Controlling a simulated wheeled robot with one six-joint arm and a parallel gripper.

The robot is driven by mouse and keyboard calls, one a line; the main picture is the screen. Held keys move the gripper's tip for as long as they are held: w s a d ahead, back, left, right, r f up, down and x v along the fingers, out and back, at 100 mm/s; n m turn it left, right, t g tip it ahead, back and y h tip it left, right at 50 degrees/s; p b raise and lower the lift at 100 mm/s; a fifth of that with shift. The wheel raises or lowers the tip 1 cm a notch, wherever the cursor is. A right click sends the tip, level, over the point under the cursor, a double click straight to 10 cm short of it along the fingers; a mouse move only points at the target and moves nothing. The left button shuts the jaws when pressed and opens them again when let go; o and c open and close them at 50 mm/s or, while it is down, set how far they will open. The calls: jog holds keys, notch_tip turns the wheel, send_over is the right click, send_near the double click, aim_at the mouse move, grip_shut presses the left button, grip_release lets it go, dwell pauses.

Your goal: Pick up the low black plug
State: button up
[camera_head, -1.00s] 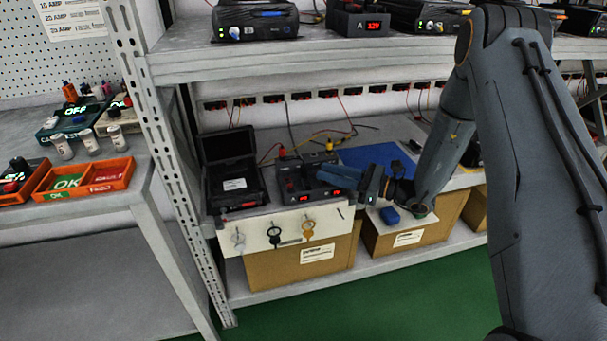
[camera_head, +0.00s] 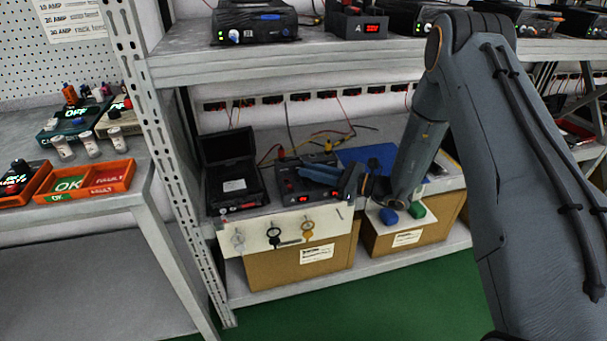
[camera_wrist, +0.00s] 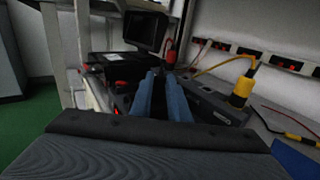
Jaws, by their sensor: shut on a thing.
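My gripper (camera_head: 303,170) reaches left over the black meter unit (camera_head: 290,188) with red displays on the lower shelf. Its two blue fingers are close together and also show in the wrist view (camera_wrist: 160,76). They are shut on a small dark thing, the low black plug, which is mostly hidden between the fingertips. I cannot tell whether the plug is still seated in the unit. A red plug (camera_wrist: 171,56) with a lead stands just beyond the fingertips in the wrist view.
An open black case (camera_head: 232,170) stands left of the unit. A yellow plug (camera_wrist: 242,92) with a cable is on the right in the wrist view. A blue mat (camera_head: 372,156) lies to the right. The upper shelf edge (camera_head: 290,68) runs above, and a metal post (camera_head: 160,150) stands left.

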jog(key=shift+r, duration=0.1)
notch_tip(320, 180, up, 10)
dwell(0.6)
